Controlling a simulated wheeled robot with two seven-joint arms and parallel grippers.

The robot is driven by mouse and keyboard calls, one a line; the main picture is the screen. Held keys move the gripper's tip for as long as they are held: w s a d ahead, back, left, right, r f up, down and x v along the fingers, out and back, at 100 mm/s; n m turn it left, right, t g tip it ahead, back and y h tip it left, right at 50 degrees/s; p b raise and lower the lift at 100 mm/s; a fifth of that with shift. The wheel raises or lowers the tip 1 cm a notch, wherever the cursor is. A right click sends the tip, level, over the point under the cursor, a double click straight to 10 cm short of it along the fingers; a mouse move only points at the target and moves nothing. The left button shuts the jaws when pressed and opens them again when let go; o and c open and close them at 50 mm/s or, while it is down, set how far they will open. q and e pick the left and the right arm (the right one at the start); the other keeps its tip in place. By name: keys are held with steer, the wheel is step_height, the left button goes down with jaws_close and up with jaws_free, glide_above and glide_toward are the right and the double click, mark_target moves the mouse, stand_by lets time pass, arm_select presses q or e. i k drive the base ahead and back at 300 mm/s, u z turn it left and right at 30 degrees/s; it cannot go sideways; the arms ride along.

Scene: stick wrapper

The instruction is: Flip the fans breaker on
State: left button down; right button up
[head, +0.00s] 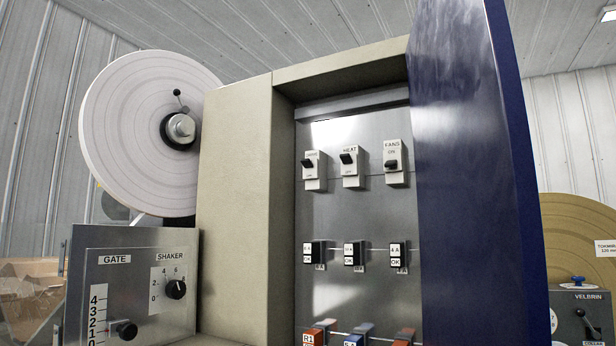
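The fans breaker (396,177) is a white switch with a black toggle, the rightmost of three in the upper row of the grey panel. It is labelled FANS, with ON readable above its toggle. Its toggle sits low, below the ON mark. To its left, the HEAT breaker (351,180) and another breaker (315,183) with a hard-to-read label have their toggles higher, with a mark showing below each. Neither of my grippers is in view.
The panel (325,215) is recessed between a beige housing (235,190) and an open blue door (465,180) at right. Below the breakers are small labelled modules (354,253) and coloured switches (315,333). A gate and shaker box (135,285) stands left, under a large white reel (125,130).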

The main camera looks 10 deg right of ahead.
mark_target(389, 164)
steer(key=u, duration=1.25)
steer(key=k, duration=0.85)
steer(key=z, duration=1.7)
